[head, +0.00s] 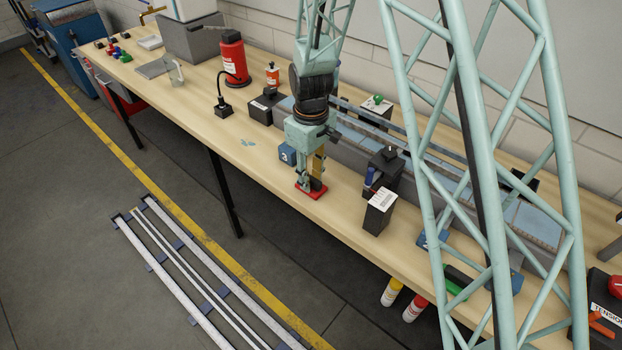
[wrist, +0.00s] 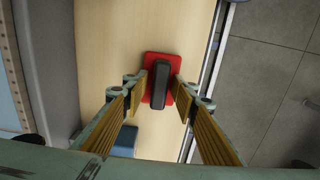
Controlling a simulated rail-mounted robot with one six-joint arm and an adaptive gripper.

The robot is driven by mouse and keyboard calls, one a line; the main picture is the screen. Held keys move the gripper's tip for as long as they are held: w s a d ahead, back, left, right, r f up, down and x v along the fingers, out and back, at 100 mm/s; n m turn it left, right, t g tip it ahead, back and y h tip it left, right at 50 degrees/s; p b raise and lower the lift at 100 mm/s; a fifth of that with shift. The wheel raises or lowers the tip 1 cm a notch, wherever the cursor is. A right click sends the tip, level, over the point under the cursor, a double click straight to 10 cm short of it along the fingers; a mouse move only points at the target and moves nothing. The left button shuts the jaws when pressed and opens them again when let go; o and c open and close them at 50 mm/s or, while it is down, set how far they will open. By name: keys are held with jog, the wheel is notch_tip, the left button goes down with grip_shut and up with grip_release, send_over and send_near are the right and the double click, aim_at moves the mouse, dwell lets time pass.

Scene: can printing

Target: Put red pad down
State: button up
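The red pad (head: 311,191) is a flat red plate with a dark block-shaped handle. It lies flat on the wooden workbench near the front edge. In the wrist view the red pad (wrist: 149,96) shows below the fingertips, with its dark handle (wrist: 161,84) between them. My gripper (head: 313,180) points down over the pad. In the wrist view my gripper (wrist: 160,88) has its fingers on either side of the handle, with narrow strips of red showing between handle and fingers. It looks open, not clamped.
A blue numbered block (head: 287,153) stands close behind and left of my gripper. A black box with a white label (head: 380,211) stands to the right. A grey-blue conveyor (head: 350,131) runs behind.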

aim_at(311, 178)
jog(key=shift+r, duration=0.1)
dwell(0.3)
notch_tip(311, 178, up, 12)
jog(key=p, duration=0.1)
dwell(0.8)
jog(key=shift+r, duration=0.1)
dwell(0.7)
